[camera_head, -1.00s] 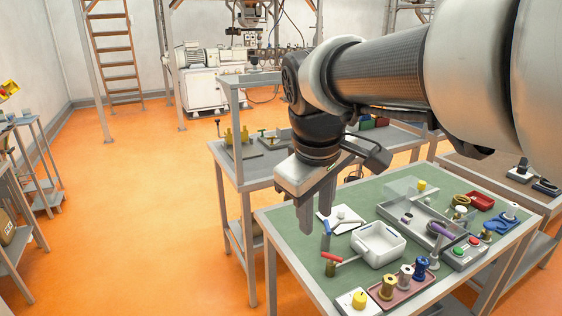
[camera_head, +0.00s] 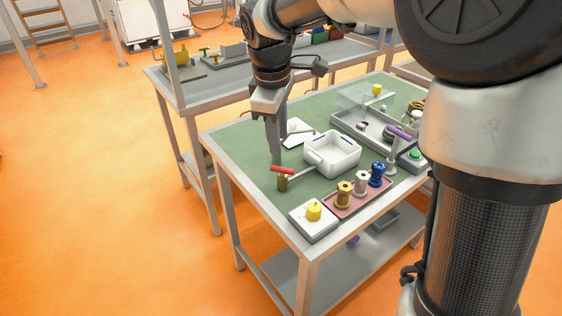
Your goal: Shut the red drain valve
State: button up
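The red drain valve has a red lever handle (camera_head: 283,169) on a small brass body (camera_head: 283,184), near the left edge of the green-topped bench. The handle lies roughly level, running left to right in the picture. My gripper (camera_head: 276,160) points down, its tips just behind and above the left end of the red handle. I cannot tell whether it touches the handle. The fingers overlap in this view, so the gap between them is hidden.
A white basin (camera_head: 332,152) stands right of the valve. In front are a pink tray (camera_head: 338,210) with several spools and a white box with a yellow knob (camera_head: 314,210). A white plate (camera_head: 298,131) lies behind. The bench's left edge (camera_head: 235,175) is close.

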aim_at(282, 168)
jog(key=f, duration=0.3)
jog(key=w+f+b, duration=0.1)
jog(key=f, duration=0.2)
jog(key=w+f, duration=0.1)
jog(key=f, duration=0.2)
jog(key=shift+d+f, duration=0.35)
jog(key=shift+c, duration=0.3)
grip_shut()
